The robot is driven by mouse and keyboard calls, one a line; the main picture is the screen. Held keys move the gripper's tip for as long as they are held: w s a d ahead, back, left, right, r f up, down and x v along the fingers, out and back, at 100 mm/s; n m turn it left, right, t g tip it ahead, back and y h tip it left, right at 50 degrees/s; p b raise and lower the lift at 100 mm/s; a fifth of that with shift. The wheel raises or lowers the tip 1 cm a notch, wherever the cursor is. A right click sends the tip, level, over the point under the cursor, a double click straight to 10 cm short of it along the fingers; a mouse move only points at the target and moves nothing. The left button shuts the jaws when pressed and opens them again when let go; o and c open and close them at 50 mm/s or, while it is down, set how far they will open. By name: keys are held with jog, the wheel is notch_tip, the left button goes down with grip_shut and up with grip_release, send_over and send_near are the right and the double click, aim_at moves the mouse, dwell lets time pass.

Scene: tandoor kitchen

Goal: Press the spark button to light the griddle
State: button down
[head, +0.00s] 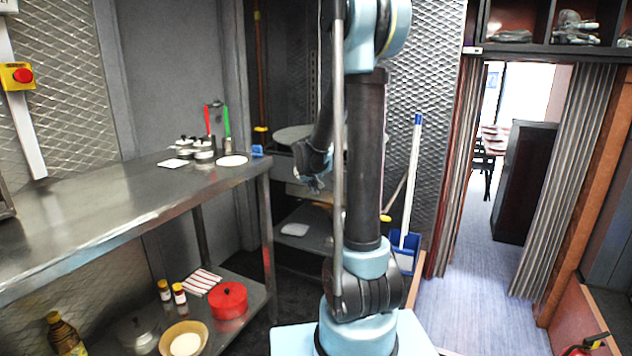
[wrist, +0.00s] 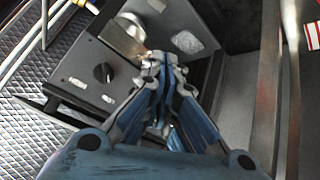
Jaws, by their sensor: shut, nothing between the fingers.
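My gripper (wrist: 163,62) is shut and empty, with its fingertips in front of the griddle's front panel (wrist: 88,58). The panel carries a black knob (wrist: 103,72) and small pale labels, left of my fingers in the wrist view. I cannot make out the spark button; my fingers may hide it. I cannot tell whether the fingertips touch the panel. In the head view the griddle's round grey plate (head: 292,134) shows behind my arm, and my gripper (head: 318,182) is at its front, partly hidden by my arm.
A steel counter (head: 95,220) stands at left, with a red pot (head: 229,299) on its lower shelf. A red button on a yellow box (head: 18,76) is on the left wall. A blue dustpan (head: 405,250) stands right of my arm. Open floor (head: 480,290) lies at right.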

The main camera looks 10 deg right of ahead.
jog(key=w+a+f+t, duration=0.1)
jog(key=w+f, duration=0.4)
jog(key=w, duration=0.5)
jog(key=shift+w+a+t, duration=0.3)
jog(key=shift+a, duration=0.5)
jog(key=w+d, duration=0.5)
jog(key=w, duration=0.2)
jog(key=shift+w+d, duration=0.65)
jog(key=shift+w, duration=0.15)
dwell(2.0)
jog(key=shift+s, duration=0.1)
jog(key=shift+s+a, duration=0.55)
jog(key=shift+s, duration=0.1)
jog(key=shift+s+a, duration=0.75)
jog(key=shift+s, duration=0.3)
jog(key=shift+s+a, duration=0.75)
jog(key=shift+s, duration=0.25)
